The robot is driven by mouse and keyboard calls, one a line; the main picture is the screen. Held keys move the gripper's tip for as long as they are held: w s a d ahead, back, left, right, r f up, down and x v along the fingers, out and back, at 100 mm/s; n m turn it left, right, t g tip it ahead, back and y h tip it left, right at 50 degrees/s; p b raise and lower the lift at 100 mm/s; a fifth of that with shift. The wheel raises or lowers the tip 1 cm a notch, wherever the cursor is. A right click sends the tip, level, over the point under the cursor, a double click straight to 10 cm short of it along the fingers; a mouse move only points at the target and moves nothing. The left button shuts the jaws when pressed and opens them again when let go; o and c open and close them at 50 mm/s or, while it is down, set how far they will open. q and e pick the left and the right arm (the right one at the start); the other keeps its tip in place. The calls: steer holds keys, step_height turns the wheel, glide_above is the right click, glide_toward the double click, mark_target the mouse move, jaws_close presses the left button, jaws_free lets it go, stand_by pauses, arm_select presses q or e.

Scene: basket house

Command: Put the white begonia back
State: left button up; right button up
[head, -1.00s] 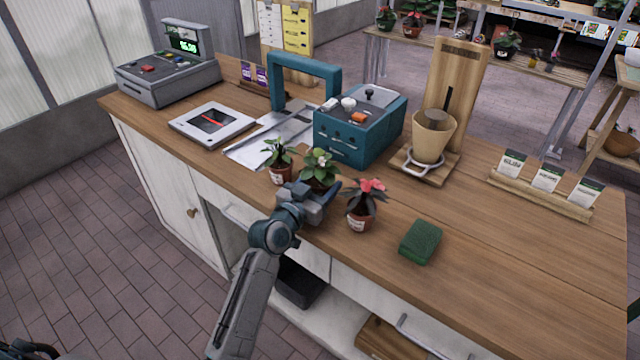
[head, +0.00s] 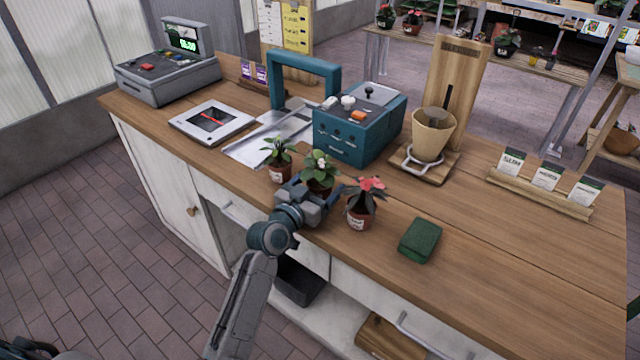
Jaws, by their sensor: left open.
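The white begonia (head: 319,166) stands upright on the wooden counter, in the middle of a row of three potted plants. It has green leaves and a small white bloom, and its pot is partly hidden by my gripper. My left gripper (head: 322,194) is open at the front of this pot, with its fingers low around it; I cannot tell whether they touch it. A plant with small leaves (head: 279,160) stands close on the left. A red-flowered plant with dark leaves (head: 362,204) stands close on the right. My right gripper is not in view.
A teal toolbox-like unit (head: 358,128) stands behind the plants, and a green block (head: 420,240) lies to the right. A wooden stand with a cone (head: 433,136) and a seed packet rack (head: 540,193) are farther right. Plant shelves (head: 480,55) stand at the back.

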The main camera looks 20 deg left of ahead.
arm_select(q)
steer(key=b+v, duration=0.1)
steer(key=v, duration=1)
steer(key=shift+s+b, duration=0.3)
steer(key=shift+b, duration=0.1)
steer(key=shift+a+f, duration=0.1)
steer(key=shift+a, duration=0.1)
